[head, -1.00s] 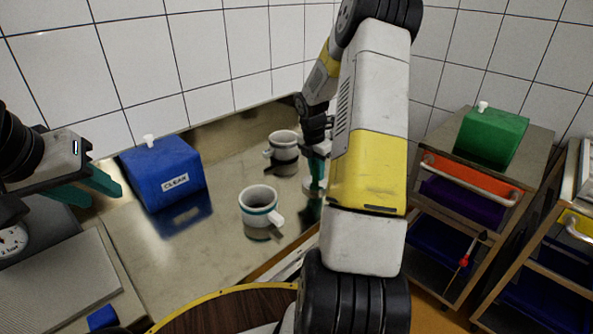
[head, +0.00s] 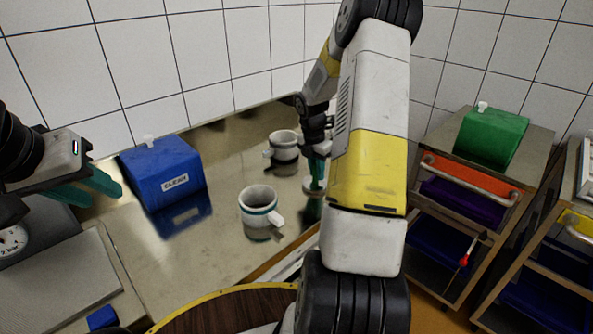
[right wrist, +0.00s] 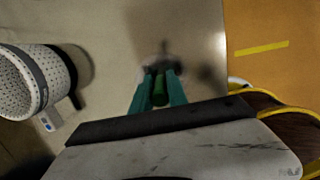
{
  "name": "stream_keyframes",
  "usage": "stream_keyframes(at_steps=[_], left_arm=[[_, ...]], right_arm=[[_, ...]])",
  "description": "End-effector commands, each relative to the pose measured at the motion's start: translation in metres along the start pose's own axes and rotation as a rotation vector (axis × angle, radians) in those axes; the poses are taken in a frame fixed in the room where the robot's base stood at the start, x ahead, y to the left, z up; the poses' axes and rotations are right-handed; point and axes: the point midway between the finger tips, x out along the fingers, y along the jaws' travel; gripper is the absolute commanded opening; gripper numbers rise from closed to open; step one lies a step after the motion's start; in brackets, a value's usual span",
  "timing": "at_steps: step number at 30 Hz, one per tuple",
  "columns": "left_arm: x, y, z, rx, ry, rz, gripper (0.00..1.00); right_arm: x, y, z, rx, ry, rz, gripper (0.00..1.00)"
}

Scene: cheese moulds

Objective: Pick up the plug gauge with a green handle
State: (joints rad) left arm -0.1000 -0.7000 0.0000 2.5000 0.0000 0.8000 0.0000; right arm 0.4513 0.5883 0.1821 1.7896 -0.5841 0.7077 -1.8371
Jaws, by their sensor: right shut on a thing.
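The plug gauge with a green handle (right wrist: 160,92) shows in the right wrist view, its handle between the teal fingertips of my right gripper (right wrist: 160,88). The right gripper is shut on that handle. Its darker lower end is blurred beyond the fingertips. My left gripper (head: 100,184) is open and empty at the left, beside the blue box.
A blue box (head: 165,175) labelled CLEAR, a green-banded cup (head: 260,206) and a dark-banded cup (head: 284,146) stand on the counter (head: 170,250). A perforated white mould (right wrist: 20,85) is close to the right gripper. A cart with a green box (head: 492,135) stands right.

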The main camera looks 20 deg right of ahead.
Motion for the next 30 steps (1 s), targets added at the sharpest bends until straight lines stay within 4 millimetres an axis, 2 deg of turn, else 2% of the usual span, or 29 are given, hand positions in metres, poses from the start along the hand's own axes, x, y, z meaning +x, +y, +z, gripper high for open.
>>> stream_keyframes(at_steps=[11,24,27,30], left_arm=[[0.0,0.0,0.0,0.0,0.0,0.0,0.36],[0.0,0.0,0.0,0.0,0.0,0.0,0.36],[0.0,0.0,0.0,0.0,0.0,0.0,0.36],[0.0,0.0,0.0,0.0,0.0,0.0,0.36]], right_arm=[[-0.007,0.001,0.002,0.001,-0.003,0.004,0.0],[-0.084,0.001,0.014,0.001,-0.004,0.004,0.0],[-0.094,-0.002,0.011,-0.011,-0.003,0.003,0.0],[-0.096,-0.01,-0.003,-0.057,-0.005,0.006,0.0]])
